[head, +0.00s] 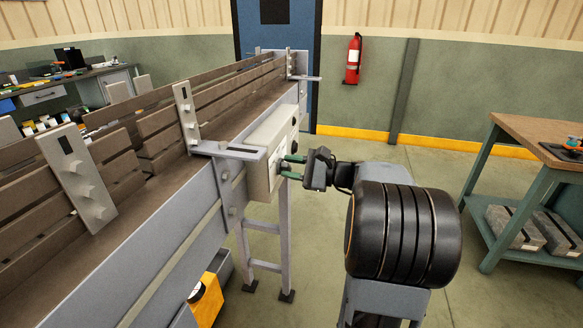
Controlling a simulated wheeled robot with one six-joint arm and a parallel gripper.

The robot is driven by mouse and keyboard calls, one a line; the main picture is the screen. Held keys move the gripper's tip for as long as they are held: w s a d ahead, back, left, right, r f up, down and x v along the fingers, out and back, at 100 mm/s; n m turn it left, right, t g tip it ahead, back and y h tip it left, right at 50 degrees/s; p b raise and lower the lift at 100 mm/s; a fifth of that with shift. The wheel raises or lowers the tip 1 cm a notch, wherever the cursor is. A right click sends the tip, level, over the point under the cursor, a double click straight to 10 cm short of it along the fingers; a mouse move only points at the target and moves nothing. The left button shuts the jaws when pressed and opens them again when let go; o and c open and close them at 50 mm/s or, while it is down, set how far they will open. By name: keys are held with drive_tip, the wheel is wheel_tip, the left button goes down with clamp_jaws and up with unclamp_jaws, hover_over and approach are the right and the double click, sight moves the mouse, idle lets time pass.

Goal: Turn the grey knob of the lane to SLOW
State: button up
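The lane's light grey control box (262,146) is fixed to the side of the conveyor lane (150,207). Small dark round controls (294,121) show edge-on on its right face. I cannot make out the grey knob for certain, nor any SLOW marking, as that face is seen at a steep angle. My gripper (287,167) is at the lower part of that face, its two green fingers spread one above the other with a gap between them. The tips are at or very close to the box. I cannot tell whether the knob lies between them.
A yellow bin (205,301) stands under the lane, beside its grey legs (285,240). A workbench (538,135) with grey blocks on its lower shelf is at the right. A red fire extinguisher (353,60) hangs on the back wall. Open floor lies between lane and workbench.

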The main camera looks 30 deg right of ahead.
drive_tip(key=shift+o, duration=0.8)
drive_tip(key=v, duration=1.4)
drive_tip(key=shift+w, duration=0.15)
wheel_tip(320, 180, down, 7)
drive_tip(key=g+h, duration=0.3)
drive_tip(key=s+a+f+n+g+h+p, duration=0.45)
drive_tip(key=a+g, duration=0.25)
drive_tip(key=a, duration=0.2)
drive_tip(key=s+a+r+n+t+h+p, duration=0.1)
drive_tip(key=s+a+r+n+h+p, duration=0.2)
drive_tip(key=a+r+n, duration=0.7)
drive_tip(key=a+n+h+p, duration=0.2)
drive_tip(key=a+n+p, duration=0.1)
drive_tip(key=p, duration=0.1)
drive_tip(key=shift+a+r+p, duration=0.15)
drive_tip(key=shift+a+p, duration=0.25)
